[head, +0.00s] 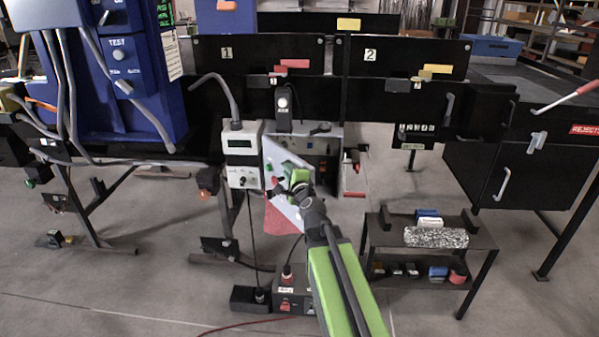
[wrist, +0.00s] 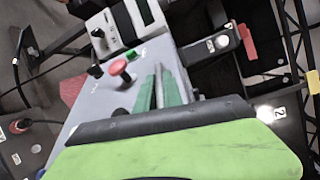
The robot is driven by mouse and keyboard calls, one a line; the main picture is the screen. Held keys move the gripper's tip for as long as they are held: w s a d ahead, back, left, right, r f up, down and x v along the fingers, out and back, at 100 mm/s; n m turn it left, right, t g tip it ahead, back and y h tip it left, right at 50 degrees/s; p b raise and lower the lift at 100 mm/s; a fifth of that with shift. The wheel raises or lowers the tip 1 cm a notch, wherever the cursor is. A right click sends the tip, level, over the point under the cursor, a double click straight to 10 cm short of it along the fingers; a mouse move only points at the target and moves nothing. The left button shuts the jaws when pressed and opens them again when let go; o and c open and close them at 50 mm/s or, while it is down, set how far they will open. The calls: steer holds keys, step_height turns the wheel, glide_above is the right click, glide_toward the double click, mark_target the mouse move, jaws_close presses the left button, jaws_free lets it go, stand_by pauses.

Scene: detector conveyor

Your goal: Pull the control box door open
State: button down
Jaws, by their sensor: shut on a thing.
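The control box (head: 322,150) is a grey box under the black conveyor panels, with its dark inside showing. Its light grey door (head: 277,155) stands swung open toward me at its left side. The door face (wrist: 95,95) also shows in the wrist view, with a red mushroom button (wrist: 120,68), a green button and black knobs. My gripper (head: 299,178) is at the door's front. In the wrist view its green fingers (wrist: 159,90) are shut around a slim grey handle (wrist: 158,72) on the door. The handle is partly hidden by the fingers.
A white meter box (head: 241,155) hangs just left of the door. A black socket box (head: 292,301) with a cable sits on the floor below. A low black shelf (head: 470,245) with small items stands right of my arm. Open floor lies at front left.

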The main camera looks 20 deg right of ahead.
steer(key=shift+d+r, duration=0.1)
steer(key=shift+d, duration=0.05)
steer(key=shift+d, duration=0.25)
steer(key=c, duration=1.5)
jaws_free()
steer(key=shift+d, duration=0.1)
steer(key=shift+s, duration=0.1)
